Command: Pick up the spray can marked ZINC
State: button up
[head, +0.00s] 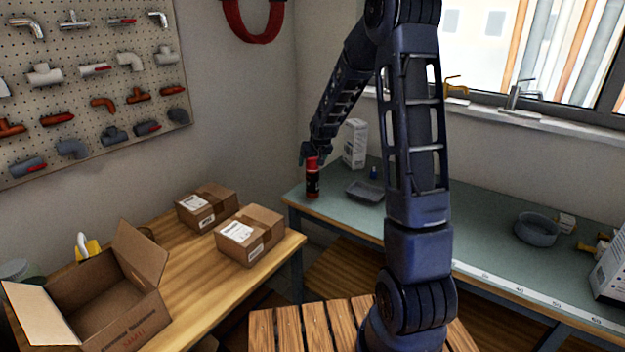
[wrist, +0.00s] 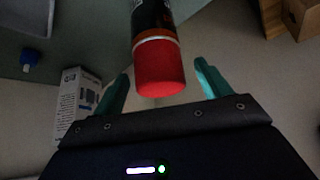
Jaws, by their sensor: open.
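A spray can with a red cap and a dark body (head: 313,181) stands upright near the left end of the green workbench (head: 470,240). The marking on it is too small to read. In the wrist view the red cap (wrist: 158,68) lies between the two teal fingers of my gripper (wrist: 163,85), with a gap on each side. My gripper (head: 312,158) is open at the top of the can in the head view. The fingers hide part of nothing on the can in the wrist view, but its lower body runs out of the frame.
A white box (head: 355,143) and a grey tray (head: 365,191) stand close to the right of the can, with a small blue object (head: 374,173) behind the tray. Cardboard boxes (head: 250,235) sit on the wooden table at left. The bench's middle is clear.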

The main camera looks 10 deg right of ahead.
jog(key=shift+x, duration=0.9)
jog(key=c, duration=1.6)
jog(key=shift+o, duration=0.2)
jog(key=shift+r, duration=0.1)
